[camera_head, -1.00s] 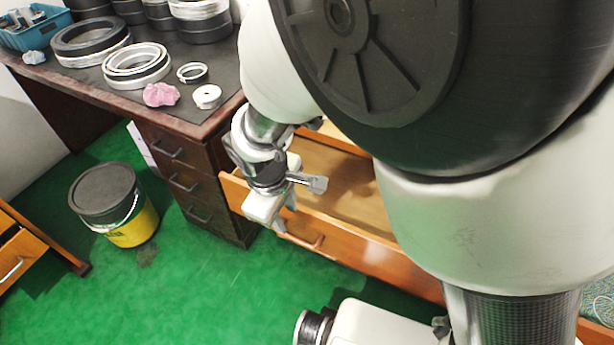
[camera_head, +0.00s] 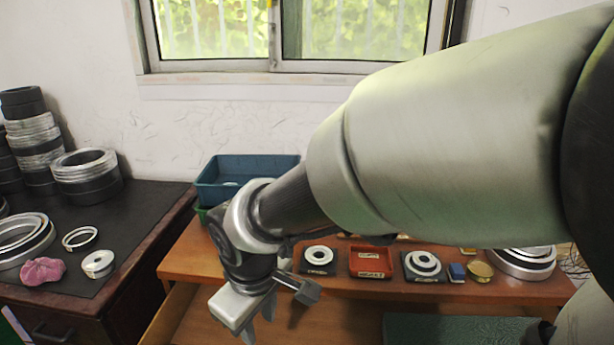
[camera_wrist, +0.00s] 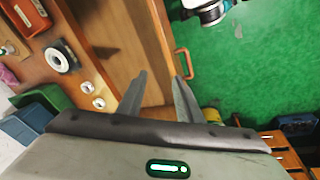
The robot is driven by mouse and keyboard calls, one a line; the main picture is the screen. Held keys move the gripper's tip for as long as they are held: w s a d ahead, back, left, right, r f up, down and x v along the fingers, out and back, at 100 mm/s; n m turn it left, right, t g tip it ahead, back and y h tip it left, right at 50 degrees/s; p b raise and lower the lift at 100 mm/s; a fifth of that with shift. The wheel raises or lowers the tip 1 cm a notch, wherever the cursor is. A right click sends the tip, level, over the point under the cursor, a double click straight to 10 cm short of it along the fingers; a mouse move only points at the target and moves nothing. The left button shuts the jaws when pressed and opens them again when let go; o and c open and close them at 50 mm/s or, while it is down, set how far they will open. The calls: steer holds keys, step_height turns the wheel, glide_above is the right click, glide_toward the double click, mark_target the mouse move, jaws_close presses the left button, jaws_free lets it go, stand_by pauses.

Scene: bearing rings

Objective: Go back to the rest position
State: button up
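My gripper (camera_head: 257,328) hangs at the end of my arm in the head view, above the open wooden drawer (camera_head: 190,325) at the front of the brown desk. In the wrist view my gripper (camera_wrist: 158,88) has its two fingers apart. Nothing is between them, and the drawer and its handle (camera_wrist: 183,64) lie below. Part of the drawer is hidden by my arm in the head view.
The brown desk (camera_head: 200,255) holds a blue bin (camera_head: 245,165), a red tray (camera_head: 371,262) and bearing rings on cards (camera_head: 318,260). A dark table (camera_head: 135,215) at left carries stacked rings (camera_head: 87,176) and a pink cloth (camera_head: 43,271). A window is behind.

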steer(key=s+d+r+m+t, duration=0.15)
steer(key=d+r+m, duration=0.25)
steer(key=d, duration=0.4)
steer(key=s+d+r+m+t, duration=0.1)
steer(key=s+d+r+m, duration=0.2)
steer(key=d, duration=0.4)
steer(key=s+d+r+m+t, duration=0.1)
steer(key=d+r+m, duration=0.35)
steer(key=d, duration=0.35)
step_height(320, 180, up, 17)
steer(key=p, duration=1.6)
steer(key=shift+s+d+h+p, duration=0.2)
steer(key=shift+s+h+p, duration=0.05)
steer(key=shift+h+p, duration=0.15)
